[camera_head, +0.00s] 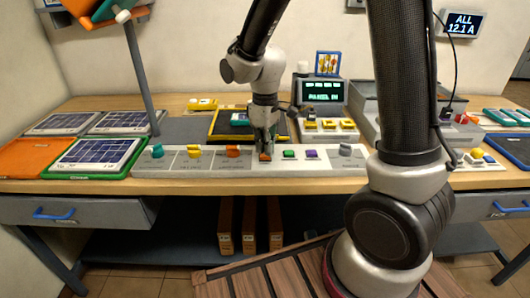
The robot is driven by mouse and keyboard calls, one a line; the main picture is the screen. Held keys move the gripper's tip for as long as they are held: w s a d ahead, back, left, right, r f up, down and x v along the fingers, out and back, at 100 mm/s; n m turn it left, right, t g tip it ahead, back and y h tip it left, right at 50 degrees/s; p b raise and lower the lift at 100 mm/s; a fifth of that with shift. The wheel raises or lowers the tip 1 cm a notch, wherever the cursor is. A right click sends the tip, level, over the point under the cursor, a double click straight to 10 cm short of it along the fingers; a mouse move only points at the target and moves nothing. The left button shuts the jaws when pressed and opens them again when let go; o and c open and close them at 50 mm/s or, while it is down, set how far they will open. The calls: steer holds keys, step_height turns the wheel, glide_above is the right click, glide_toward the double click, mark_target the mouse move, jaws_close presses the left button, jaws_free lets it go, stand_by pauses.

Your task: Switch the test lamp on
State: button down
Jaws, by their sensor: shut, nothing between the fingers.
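A long pale control panel (330,165) runs along the front of the bench, with coloured knobs and buttons on it. My gripper (264,148) points down over the middle of the panel, shut and empty. Its tips are at or just above a small orange control (265,157); I cannot tell whether they touch it. To the left are a teal knob (157,151), a yellow knob (194,151) and an orange knob (233,151). To the right are a green button (290,154), a purple button (312,154) and a grey knob (345,149). I cannot tell which thing is the test lamp.
Solar panels (95,150) lie at the left. An orange and green piece on a slanted pole (140,80) rises behind the panel's left end. A small display (320,91) and a block with yellow parts (327,130) stand behind. My arm hides part of the right side.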

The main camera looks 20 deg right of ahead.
steer(key=shift+f, duration=0.5)
steer(key=shift+r, duration=3.5)
steer(key=shift+s+m, duration=0.15)
steer(key=shift+m, duration=0.15)
steer(key=s+d+r+m+t, duration=0.2)
steer(key=s+d+r+m, duration=0.2)
steer(key=s, duration=0.5)
steer(key=s+d+r+m+t, duration=0.2)
steer(key=s+d+r+m, duration=0.1)
steer(key=s+d+r, duration=0.5)
steer(key=s+d, duration=0.1)
steer(key=d, duration=0.2)
steer(key=shift+s+r+m, duration=0.2)
steer(key=shift+s+m, duration=0.15)
steer(key=shift+m, duration=0.05)
